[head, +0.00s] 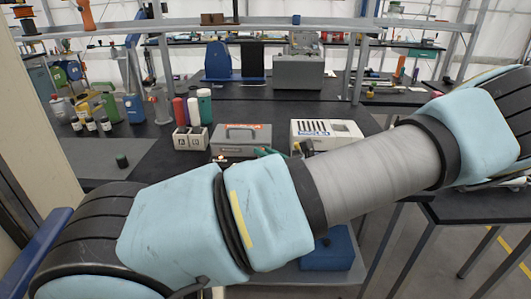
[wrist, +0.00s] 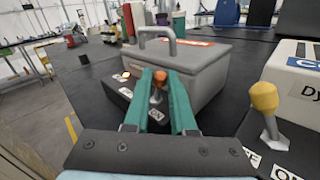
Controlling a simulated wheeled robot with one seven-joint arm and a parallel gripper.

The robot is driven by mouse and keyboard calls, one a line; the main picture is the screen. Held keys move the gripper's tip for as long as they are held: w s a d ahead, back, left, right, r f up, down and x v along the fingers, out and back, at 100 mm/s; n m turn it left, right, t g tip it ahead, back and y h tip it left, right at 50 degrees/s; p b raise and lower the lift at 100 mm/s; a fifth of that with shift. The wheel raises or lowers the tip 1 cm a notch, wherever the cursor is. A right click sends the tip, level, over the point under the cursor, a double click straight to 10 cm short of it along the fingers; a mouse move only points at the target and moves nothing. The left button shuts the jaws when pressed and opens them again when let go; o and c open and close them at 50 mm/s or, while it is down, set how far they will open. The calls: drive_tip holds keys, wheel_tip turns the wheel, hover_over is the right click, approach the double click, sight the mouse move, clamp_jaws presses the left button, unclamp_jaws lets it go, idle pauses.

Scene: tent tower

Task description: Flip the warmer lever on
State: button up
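My gripper (wrist: 160,82) shows two teal fingers, spread apart with a gap between them. A lever with an orange knob (wrist: 158,77) stands in that gap, seen between the fingers; I cannot tell whether either finger touches it. It rises from a dark base in front of a grey box with a carry handle (wrist: 215,62), also seen in the head view (head: 232,134). Which device is the warmer I cannot read. In the head view my arm hides most of the gripper.
A second lever with a yellow knob (wrist: 264,96) stands close on the right, by OFF and ON tags. It is in front of a white device (wrist: 297,75). Several bottles (head: 194,107) stand behind the grey box.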

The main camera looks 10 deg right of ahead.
clamp_jaws()
drive_tip(key=shift+d+f+m+t+y, duration=0.2)
drive_tip(key=shift+m+t, duration=0.1)
drive_tip(key=shift+m, duration=0.15)
drive_tip(key=shift+d+f+m+t+y, duration=0.1)
drive_tip(key=shift+d+m+t+y, duration=0.15)
drive_tip(key=shift+m, duration=0.2)
drive_tip(key=shift+a, duration=0.1)
drive_tip(key=shift+o, duration=1)
unclamp_jaws()
